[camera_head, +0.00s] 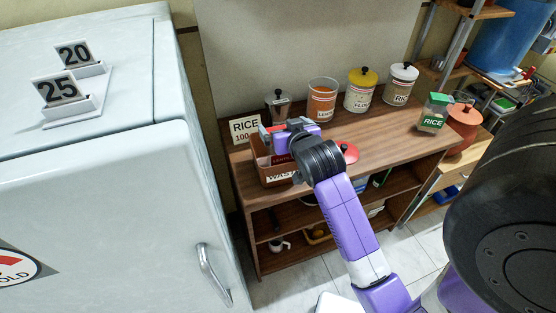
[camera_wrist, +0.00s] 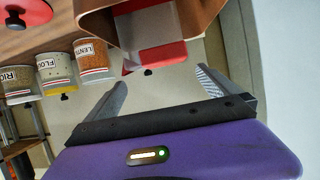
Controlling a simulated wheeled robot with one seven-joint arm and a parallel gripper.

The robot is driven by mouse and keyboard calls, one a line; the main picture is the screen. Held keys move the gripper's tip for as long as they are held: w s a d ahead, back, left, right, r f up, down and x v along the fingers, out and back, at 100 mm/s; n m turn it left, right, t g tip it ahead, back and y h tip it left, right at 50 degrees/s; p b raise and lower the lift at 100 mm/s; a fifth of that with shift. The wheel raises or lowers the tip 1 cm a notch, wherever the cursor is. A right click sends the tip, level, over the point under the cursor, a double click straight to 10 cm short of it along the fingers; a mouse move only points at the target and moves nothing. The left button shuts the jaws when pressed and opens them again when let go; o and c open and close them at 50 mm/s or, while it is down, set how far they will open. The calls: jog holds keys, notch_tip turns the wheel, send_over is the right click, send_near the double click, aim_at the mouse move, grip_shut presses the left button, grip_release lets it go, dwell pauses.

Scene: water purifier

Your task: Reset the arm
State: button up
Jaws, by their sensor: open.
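My gripper (camera_head: 276,137) is over the left end of the wooden counter, close to a brown bin (camera_head: 276,176) whose label is partly hidden and begins "WAS". In the wrist view my gripper (camera_wrist: 162,80) has its two fingers wide apart, with nothing between them. The bin (camera_wrist: 196,22) shows beyond the fingertips, with a red and grey item (camera_wrist: 150,45) at it. My purple arm reaches up from the lower right and hides part of the counter front and shelves.
A white fridge (camera_head: 110,205) stands close on the left.

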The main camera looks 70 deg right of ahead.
jog(key=shift+v, duration=1.6)
jog(key=s+a+f+n+t+y, duration=0.1)
jog(key=a+f+n+t+y, duration=0.15)
jog(key=a, duration=0.75)
jog(key=s+a+f+n+t+y, duration=0.1)
jog(key=a+f+n+t+y, duration=0.2)
jog(key=a, duration=0.7)
jog(key=s+a+r+n+y, duration=0.1)
jog(key=s+a+n+y, duration=0.1)
jog(key=s+a, duration=0.4)
jog(key=s+a+r+n+t+y, duration=0.1)
jog(key=s+a+r+n+y, duration=0.1)
jog(key=s+a, duration=0.4)
jog(key=a+n+y, duration=0.1)
jog(key=a, duration=0.2)
jog(key=shift+a, duration=0.2)
jog(key=shift+r, duration=0.1)
